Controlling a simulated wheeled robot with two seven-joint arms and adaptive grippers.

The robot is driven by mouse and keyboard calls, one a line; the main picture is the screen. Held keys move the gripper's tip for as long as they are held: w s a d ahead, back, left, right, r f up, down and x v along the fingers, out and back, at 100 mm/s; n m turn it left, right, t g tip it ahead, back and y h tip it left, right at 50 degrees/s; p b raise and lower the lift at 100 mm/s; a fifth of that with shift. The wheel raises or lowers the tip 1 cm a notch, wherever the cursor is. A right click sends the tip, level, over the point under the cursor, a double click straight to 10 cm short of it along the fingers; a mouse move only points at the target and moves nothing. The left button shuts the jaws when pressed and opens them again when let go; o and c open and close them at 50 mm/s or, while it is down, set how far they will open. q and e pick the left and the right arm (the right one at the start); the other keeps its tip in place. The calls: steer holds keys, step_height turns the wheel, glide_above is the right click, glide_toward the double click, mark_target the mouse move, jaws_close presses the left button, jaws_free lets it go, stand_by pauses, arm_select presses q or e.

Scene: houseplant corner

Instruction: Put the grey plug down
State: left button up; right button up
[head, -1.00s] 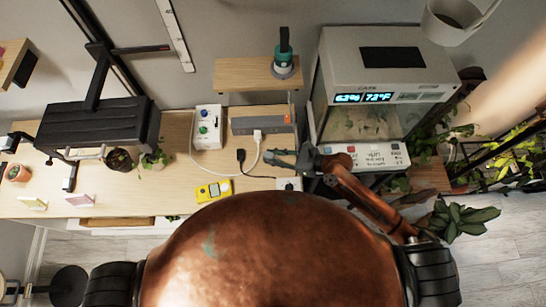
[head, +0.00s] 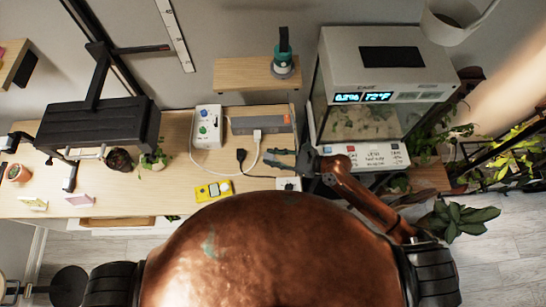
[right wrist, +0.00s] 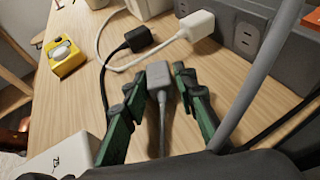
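The grey plug (right wrist: 160,84) sits between the two green-and-black fingertips of my right gripper (right wrist: 161,77) in the right wrist view. The fingertips lie close against both its sides, and its grey cord runs back toward the wrist. I cannot tell whether the plug touches the wooden desk (right wrist: 98,90). In the head view my right gripper (head: 276,158) is over the desk's right part, in front of the power strip; the plug cannot be made out there. My left gripper is not in view.
A black plug (head: 241,155) lies left of my right gripper. A yellow device (head: 213,190) and a white box (head: 288,184) are near the front edge. A terrarium (head: 368,110) stands at right.

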steer(key=shift+o, duration=0.7)
steer(key=shift+s+f, duration=0.4)
steer(key=shift+f, duration=0.2)
steer(key=shift+d, duration=0.1)
steer(key=shift+w+r, duration=0.1)
steer(key=shift+r, duration=0.45)
steer(key=v, duration=1.2)
steer(key=shift+w+r, duration=0.2)
steer(key=shift+r, duration=0.25)
